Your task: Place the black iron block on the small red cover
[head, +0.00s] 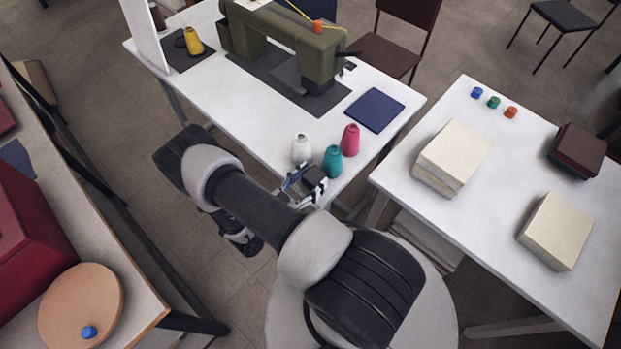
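My gripper (303,184) is at the front edge of the sewing table, beside the teal cone. Its fingers are small and partly covered by my arm, and dark parts show at them. I cannot tell whether these include a black block or whether the fingers are open or shut. No black iron block stands out clearly elsewhere. On the left table, a large dark red covered shape (32,235) is cut by the left edge. A smaller red patch (4,118) lies above it, also mostly out of frame, with a dark blue piece (17,158) between them.
The sewing table (222,92) carries an olive sewing machine (290,45), a navy pad (375,109), and white (301,149), teal (332,160) and pink (350,140) cones. The right table (500,205) holds cream stacks (455,155) and a maroon stack (577,150). A round tan disc (75,300) lies front left.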

